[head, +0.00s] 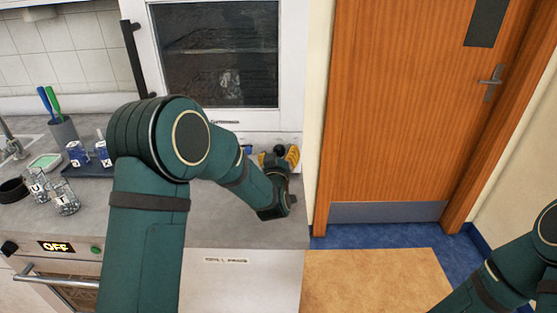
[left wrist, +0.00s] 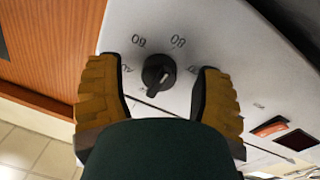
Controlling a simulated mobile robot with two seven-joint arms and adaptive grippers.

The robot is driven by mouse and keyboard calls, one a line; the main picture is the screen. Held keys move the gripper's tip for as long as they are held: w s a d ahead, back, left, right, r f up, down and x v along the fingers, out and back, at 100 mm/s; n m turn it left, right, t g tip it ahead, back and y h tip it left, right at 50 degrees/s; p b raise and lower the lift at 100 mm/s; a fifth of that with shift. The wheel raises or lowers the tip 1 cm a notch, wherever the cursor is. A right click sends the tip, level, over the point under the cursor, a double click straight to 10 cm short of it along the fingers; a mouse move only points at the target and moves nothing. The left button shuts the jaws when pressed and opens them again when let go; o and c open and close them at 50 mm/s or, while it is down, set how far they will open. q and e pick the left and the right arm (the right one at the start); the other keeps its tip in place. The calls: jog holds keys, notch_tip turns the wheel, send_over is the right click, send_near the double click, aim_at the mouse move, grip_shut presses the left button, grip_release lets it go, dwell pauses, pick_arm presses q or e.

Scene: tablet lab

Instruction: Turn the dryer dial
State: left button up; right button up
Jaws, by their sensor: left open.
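The dryer dial (left wrist: 159,74) is a round black knob with a light pointer mark, on the white dryer panel (left wrist: 215,35) with printed numbers around it. My left gripper (left wrist: 159,88) is open, with one yellow-padded finger on each side of the dial. Whether a finger touches the dial I cannot tell; gaps show on both sides. In the head view the left gripper (head: 279,158) is at the lower right of the white dryer (head: 215,122), and the dial is hidden behind it. My right gripper is out of view; only part of that arm shows at lower right.
A red switch (left wrist: 270,126) and a dark display (left wrist: 297,140) sit on the panel. In the head view, beakers (head: 66,198), blue boxes (head: 78,153) and a pen cup (head: 63,131) stand on the counter at left. A wooden door (head: 400,110) is at right.

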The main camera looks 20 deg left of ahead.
pick_arm(q)
jog(key=v, duration=1.2)
jog(key=shift+s, duration=0.1)
